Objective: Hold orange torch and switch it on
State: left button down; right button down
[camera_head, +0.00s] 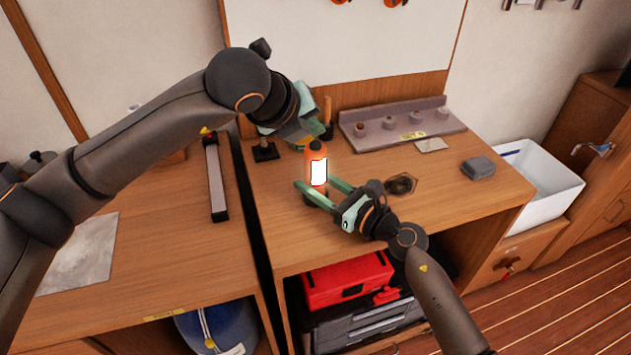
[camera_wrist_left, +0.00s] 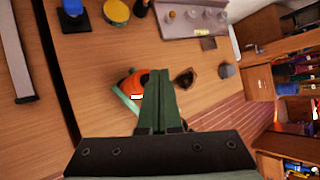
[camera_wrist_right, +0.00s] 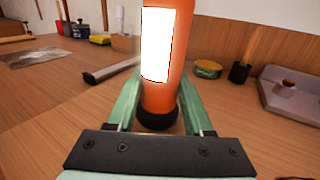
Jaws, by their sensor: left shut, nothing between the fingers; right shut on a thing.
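The orange torch (camera_head: 318,150) is upright over the wooden bench, with a black base and a bright white panel on its side. It fills the middle of the right wrist view (camera_wrist_right: 178,95). My right gripper (camera_head: 318,187) is shut on the torch's lower part, one green finger on each side. I cannot tell whether the base touches the bench. My left gripper (camera_head: 312,130) is shut and empty, above and close to the torch's top. In the left wrist view its fingers (camera_wrist_left: 160,75) partly hide the torch (camera_wrist_left: 133,84); contact cannot be told.
A grey rack (camera_head: 400,128) with several knobs stands at the bench's back.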

aim_at(314, 152)
pick_arm(q)
notch_tip(314, 152, up, 6)
dwell(0.5)
pick_arm(e)
jog(key=shift+c, duration=1.1)
grip_release()
jog(key=v, duration=1.2)
pick_arm(q)
jog(key=shift+d, duration=0.1)
pick_arm(e)
jog(key=shift+s+d, duration=0.1)
jog(key=shift+s, duration=0.05)
